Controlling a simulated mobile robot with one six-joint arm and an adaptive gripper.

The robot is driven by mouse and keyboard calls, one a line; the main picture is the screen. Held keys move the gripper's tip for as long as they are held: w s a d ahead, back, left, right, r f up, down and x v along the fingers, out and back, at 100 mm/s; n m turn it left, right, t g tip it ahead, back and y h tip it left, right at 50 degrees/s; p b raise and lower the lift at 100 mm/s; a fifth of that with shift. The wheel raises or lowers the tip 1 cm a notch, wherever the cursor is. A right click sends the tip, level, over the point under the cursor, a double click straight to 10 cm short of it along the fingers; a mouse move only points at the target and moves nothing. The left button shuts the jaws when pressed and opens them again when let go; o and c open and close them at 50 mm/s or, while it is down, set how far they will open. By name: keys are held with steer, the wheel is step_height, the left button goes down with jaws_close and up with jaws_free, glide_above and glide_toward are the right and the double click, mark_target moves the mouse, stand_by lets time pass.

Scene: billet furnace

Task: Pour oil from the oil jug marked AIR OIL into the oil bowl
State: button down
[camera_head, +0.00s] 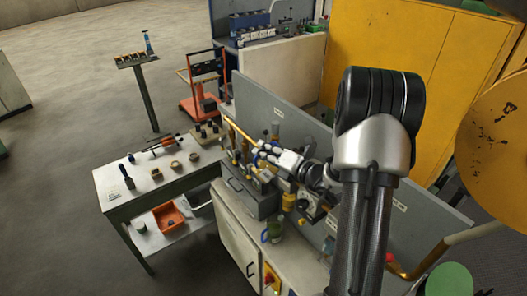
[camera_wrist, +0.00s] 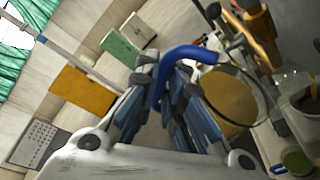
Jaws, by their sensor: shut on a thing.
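My gripper (camera_head: 264,154) is above the cluttered workbench in the head view. In the wrist view its fingers (camera_wrist: 165,90) are closed around a curved blue handle. The handle belongs to an oil jug (camera_wrist: 192,53) whose body looks clear, with a round rim and amber colour inside or behind it. In the head view the held jug is mostly hidden by the gripper. No AIR OIL marking is readable. I cannot pick out the oil bowl with certainty. A clear container with dark content (camera_wrist: 300,92) stands at the right of the wrist view.
A container with green content and blue handle (camera_head: 272,232) stands on the bench's front part. A grey panel (camera_head: 300,112) runs behind the bench. A side table (camera_head: 122,206) with small parts and an orange bin (camera_head: 169,217) stands left. Open floor lies further left.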

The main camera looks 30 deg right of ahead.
steer(key=shift+d+r+m+p, duration=0.25)
steer(key=shift+r+m+p, duration=0.05)
steer(key=shift+r+p, duration=0.1)
stand_by(2.0)
steer(key=shift+d+r+p, duration=0.2)
steer(key=shift+r+p, duration=0.05)
steer(key=shift+p, duration=0.05)
steer(key=shift+m, duration=0.3)
stand_by(0.8)
steer(key=shift+a+f+n+b, duration=0.3)
steer(key=shift+f+n+b, duration=0.1)
steer(key=shift+f+b, duration=0.15)
steer(key=shift+a+f+n+b, duration=0.45)
steer(key=shift+n+b, duration=0.15)
steer(key=shift+b, duration=0.1)
